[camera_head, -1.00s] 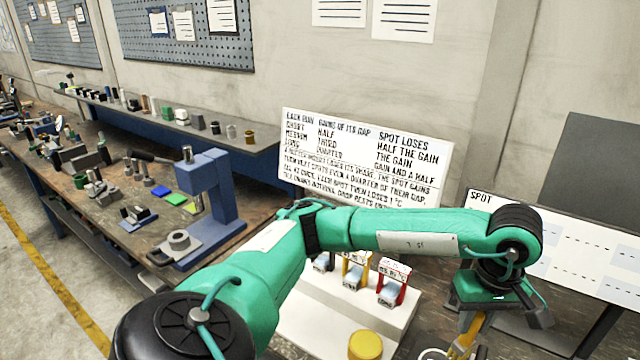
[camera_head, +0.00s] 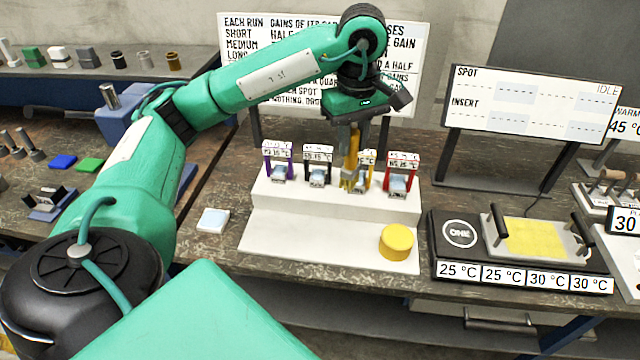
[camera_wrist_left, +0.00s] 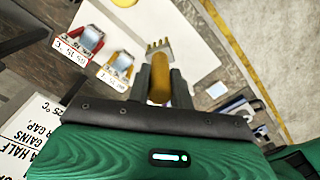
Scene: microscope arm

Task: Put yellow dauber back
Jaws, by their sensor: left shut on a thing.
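My left gripper (camera_head: 352,140) is shut on the yellow dauber (camera_head: 350,162), which hangs below it over the white stepped stand (camera_head: 320,238). In the left wrist view the dauber (camera_wrist_left: 160,84) sits between the two dark fingers (camera_wrist_left: 161,72), with a pale pronged end beyond them. On the stand's upper step are a purple holder (camera_head: 279,160), a black holder (camera_head: 318,165), a yellow holder (camera_head: 369,160) and a red holder (camera_head: 402,172). The dauber partly hides the yellow holder; I cannot tell whether they touch. My right gripper is not in view.
A round yellow pad (camera_head: 396,241) is on the stand's lower step. A small white block (camera_head: 213,220) lies left of the stand. A black heater unit (camera_head: 520,262) with a yellow plate stands right. Sign boards (camera_head: 530,108) rise behind.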

